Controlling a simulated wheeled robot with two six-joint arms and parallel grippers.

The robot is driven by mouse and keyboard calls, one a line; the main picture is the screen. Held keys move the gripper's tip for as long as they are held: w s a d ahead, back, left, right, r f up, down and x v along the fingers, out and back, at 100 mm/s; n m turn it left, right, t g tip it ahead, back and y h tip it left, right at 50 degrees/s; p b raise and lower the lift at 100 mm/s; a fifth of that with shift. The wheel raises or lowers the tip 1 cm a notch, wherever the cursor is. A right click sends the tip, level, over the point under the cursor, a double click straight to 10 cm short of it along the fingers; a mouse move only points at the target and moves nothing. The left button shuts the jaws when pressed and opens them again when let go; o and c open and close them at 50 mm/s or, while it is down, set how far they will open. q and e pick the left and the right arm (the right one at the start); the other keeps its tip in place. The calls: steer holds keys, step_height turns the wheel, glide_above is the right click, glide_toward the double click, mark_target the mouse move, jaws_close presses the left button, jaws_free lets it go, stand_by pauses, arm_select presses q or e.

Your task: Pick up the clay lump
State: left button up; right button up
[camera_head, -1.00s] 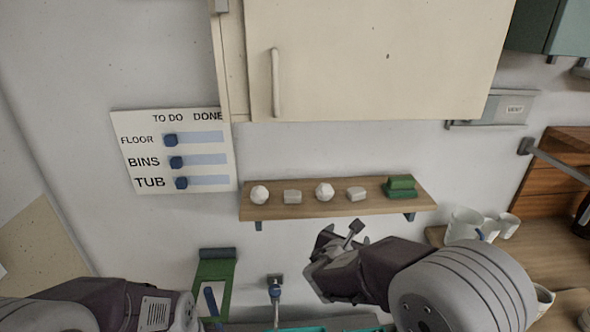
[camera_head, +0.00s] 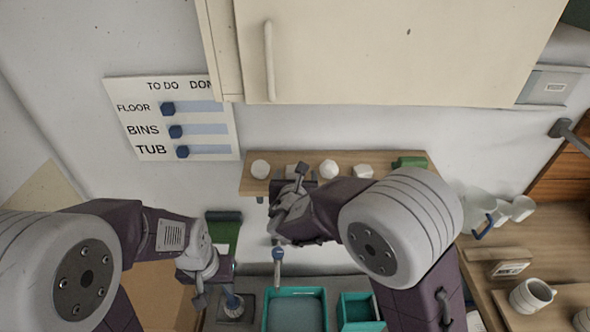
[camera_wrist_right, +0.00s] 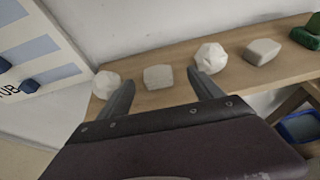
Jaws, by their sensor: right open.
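Two white faceted round lumps (camera_head: 260,169) (camera_head: 328,169) and two pale grey blocks (camera_head: 363,171) stand in a row on the wooden shelf (camera_head: 345,158). I cannot tell for sure which is the clay lump. My right gripper (camera_head: 290,195) is at the shelf's front, partly hiding the left block. In the right wrist view, my right gripper (camera_wrist_right: 163,92) is open and empty, with the left block (camera_wrist_right: 158,77) ahead between its fingers and a white lump (camera_wrist_right: 211,58) beyond the right finger.
Green blocks (camera_head: 408,162) lie at the shelf's right end. A cream cabinet (camera_head: 390,50) overhangs the shelf. A tap (camera_head: 278,258) and teal basins (camera_head: 296,310) are below. Mugs (camera_head: 530,294) stand at the right. A TO DO board (camera_head: 200,135) hangs at left.

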mark_target(295, 167)
steer(key=shift+x, duration=1.25)
steer(key=shift+w+a+f+p, duration=0.15)
steer(key=shift+w+p, duration=0.5)
steer(key=shift+p, duration=0.45)
steer(key=x, duration=0.3)
steer(key=shift+s+f+p, duration=0.1)
steer(key=shift+p, duration=0.25)
steer(key=shift+w+f, duration=0.25)
steer(key=shift+w, duration=0.15)
steer(key=shift+s+a, duration=0.1)
steer(key=shift+s+r, duration=0.15)
steer(key=shift+s, duration=0.05)
steer(key=c, duration=1.5)
steer(key=shift+w, duration=0.1)
